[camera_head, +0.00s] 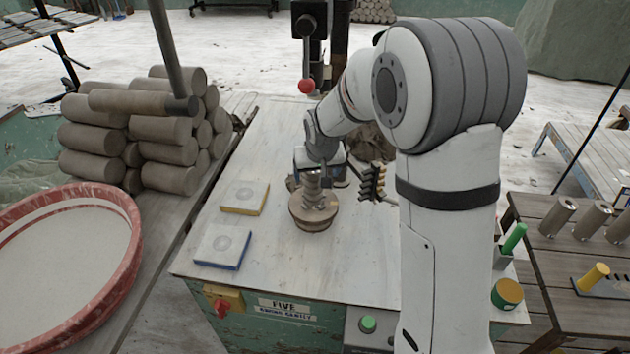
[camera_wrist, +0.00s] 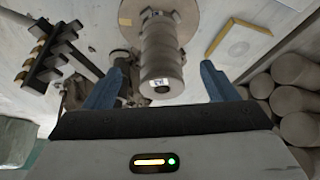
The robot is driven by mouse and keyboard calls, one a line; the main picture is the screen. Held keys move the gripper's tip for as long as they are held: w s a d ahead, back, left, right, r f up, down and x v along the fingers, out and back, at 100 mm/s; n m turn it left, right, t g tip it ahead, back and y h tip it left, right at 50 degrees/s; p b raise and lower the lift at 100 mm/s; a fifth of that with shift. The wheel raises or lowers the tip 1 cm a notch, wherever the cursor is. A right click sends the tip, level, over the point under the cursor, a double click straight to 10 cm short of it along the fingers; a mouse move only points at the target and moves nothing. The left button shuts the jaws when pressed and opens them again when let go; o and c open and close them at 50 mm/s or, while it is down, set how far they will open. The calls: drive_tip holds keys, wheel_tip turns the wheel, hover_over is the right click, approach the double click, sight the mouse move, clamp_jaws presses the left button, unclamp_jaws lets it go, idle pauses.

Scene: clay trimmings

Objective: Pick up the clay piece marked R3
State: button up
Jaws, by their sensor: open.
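A grey-brown ribbed clay piece (camera_head: 312,190) stands on a round brown base (camera_head: 305,222) on the pale bench. In the wrist view this clay piece (camera_wrist: 160,55) shows a small white label near its close end; the marking is too small to read. My gripper (camera_wrist: 160,82) is open, with one blue finger on each side of the piece. No finger visibly closes on it. In the head view my gripper (camera_head: 318,165) is over the upper part of the piece and partly hides it.
A dark rack (camera_head: 373,182) with several yellow-tipped pegs is close right of the gripper. Two tiles, yellow-edged (camera_head: 244,197) and blue-edged (camera_head: 222,246), lie left. Clay cylinders (camera_head: 142,130) are stacked at left, behind a red-rimmed basin (camera_head: 128,265). A red-knobbed lever (camera_head: 307,86) stands behind.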

sight(313, 186)
drive_tip(key=shift+w+a+p, duration=0.25)
drive_tip(key=shift+w+p, duration=0.1)
drive_tip(key=shift+w, duration=0.95)
drive_tip(key=shift+p+x, duration=0.55)
drive_tip(key=shift+x, duration=2)
drive_tip(key=c, duration=1.4)
drive_tip(key=shift+r, duration=0.1)
drive_tip(key=shift+c, duration=0.4)
drive_tip(key=shift+r, duration=0.15)
